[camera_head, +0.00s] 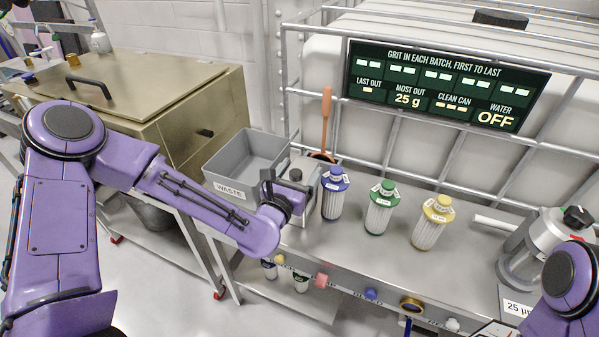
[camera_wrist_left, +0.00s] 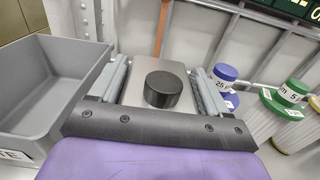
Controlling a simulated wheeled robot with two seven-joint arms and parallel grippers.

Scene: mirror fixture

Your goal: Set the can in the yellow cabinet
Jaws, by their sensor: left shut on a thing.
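The can (camera_head: 309,173) is a grey metal box with a black round cap, and its top also shows in the left wrist view (camera_wrist_left: 143,70). My left gripper (camera_head: 292,187) is shut on it, with one finger on each side, at the bench beside the waste bin. Its underside is hidden, so I cannot tell if it touches the bench. The yellow cabinet (camera_head: 135,75) is the tan-gold box at the left, behind my left arm. Its broad top with a black handle looks closed. My right arm's purple part shows at the lower right, its gripper out of view.
A grey waste bin (camera_head: 243,160) stands left of the can. Blue (camera_head: 334,195), green (camera_head: 380,208) and yellow (camera_head: 432,223) capped filters stand to its right. An orange-handled tool (camera_head: 326,120) is behind. A metal vessel (camera_head: 540,245) is at the right.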

